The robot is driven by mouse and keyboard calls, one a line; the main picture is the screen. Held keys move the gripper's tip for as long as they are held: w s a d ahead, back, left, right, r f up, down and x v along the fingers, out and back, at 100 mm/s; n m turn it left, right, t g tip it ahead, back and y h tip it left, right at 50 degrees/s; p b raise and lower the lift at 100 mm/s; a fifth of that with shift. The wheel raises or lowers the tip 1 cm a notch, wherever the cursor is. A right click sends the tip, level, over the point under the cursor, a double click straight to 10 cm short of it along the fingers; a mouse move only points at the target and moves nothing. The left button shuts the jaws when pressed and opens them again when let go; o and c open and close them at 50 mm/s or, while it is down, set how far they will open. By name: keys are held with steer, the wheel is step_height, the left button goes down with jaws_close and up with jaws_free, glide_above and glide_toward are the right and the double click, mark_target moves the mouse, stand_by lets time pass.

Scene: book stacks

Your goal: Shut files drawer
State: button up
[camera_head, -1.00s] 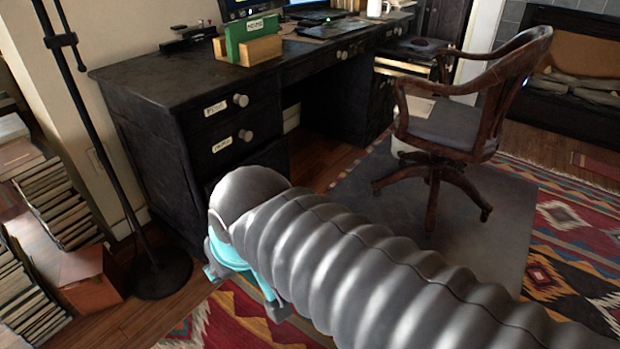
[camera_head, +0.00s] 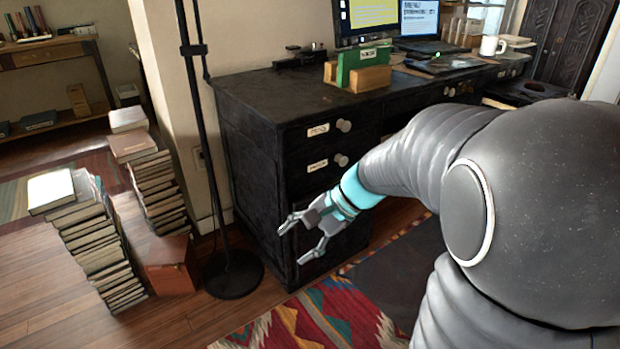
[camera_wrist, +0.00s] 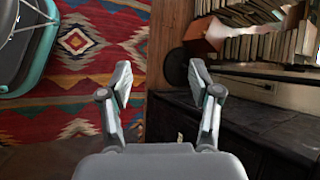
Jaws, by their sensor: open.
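The black desk (camera_head: 270,105) has a left pedestal with two labelled drawers that look shut, an upper drawer (camera_head: 370,122) and a middle drawer (camera_head: 365,155), each with a round pale knob. The labels are too small to read surely. A lower front (camera_head: 345,245) is partly hidden behind my gripper, so I cannot tell which drawer is the files drawer. My gripper (camera_head: 293,245) is open and empty in front of the lower left pedestal. In the wrist view its fingers (camera_wrist: 160,78) are spread above the floor, with the dark desk (camera_wrist: 250,130) at right.
A floor lamp base (camera_head: 233,275) stands left of the desk. Stacks of books (camera_head: 100,250) and a reddish box (camera_head: 168,270) crowd the floor farther left. A patterned rug (camera_head: 310,320) lies before the desk. A dark unit with pale edges (camera_head: 495,103) juts out at the right pedestal.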

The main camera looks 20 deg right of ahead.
steer(key=w+d+f+m+t+y, duration=0.2)
steer(key=w+d+f+m+t, duration=0.1)
steer(key=w+d+f+m, duration=0.4)
steer(key=w+d+f+m+t+y, duration=0.25)
steer(key=w+d+m+t, duration=0.2)
steer(key=w, duration=0.55)
steer(key=w+d+f+m+t+h, duration=0.2)
steer(key=d+f+m+t+h, duration=0.15)
steer(key=d+f+m, duration=0.55)
steer(key=w+d+f+m+t+h, duration=0.2)
steer(key=d+f+m+t+h, duration=0.15)
steer(key=d+f, duration=0.55)
steer(key=shift+m+y, duration=0.3)
steer(key=shift+y, duration=0.15)
steer(key=x, duration=0.4)
steer(key=d+r+x, duration=0.1)
steer(key=x, duration=0.3)
steer(key=r+p+x, duration=0.1)
steer(key=x, duration=0.4)
steer(key=shift+w+d+r, duration=0.15)
steer(key=shift+w+r, duration=0.1)
steer(key=shift+w, duration=0.05)
jaws_close()
